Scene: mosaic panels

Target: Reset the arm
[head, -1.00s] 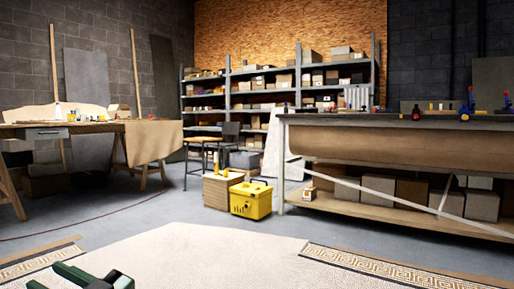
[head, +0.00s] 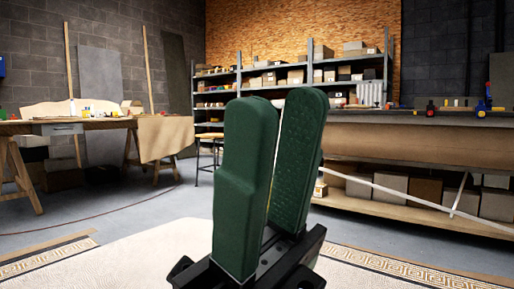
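My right gripper (head: 279,98) stands large in the middle of the head view, fingers pointing up. It has two long green fingers on a black base. The fingers are apart, and the dotted inner pad of the right-hand finger shows. Nothing is seen between them. The gripper is up in front of the camera and hides part of the floor and shelving behind it. My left gripper is not in view.
A workbench (head: 395,117) with tools stands at the right, boxes on its lower shelf. A wooden table (head: 105,124) stands at the left. A grey shelf unit (head: 238,85) with boxes is at the back. A pale mosaic panel (head: 130,262) lies on the floor; open floor surrounds it.

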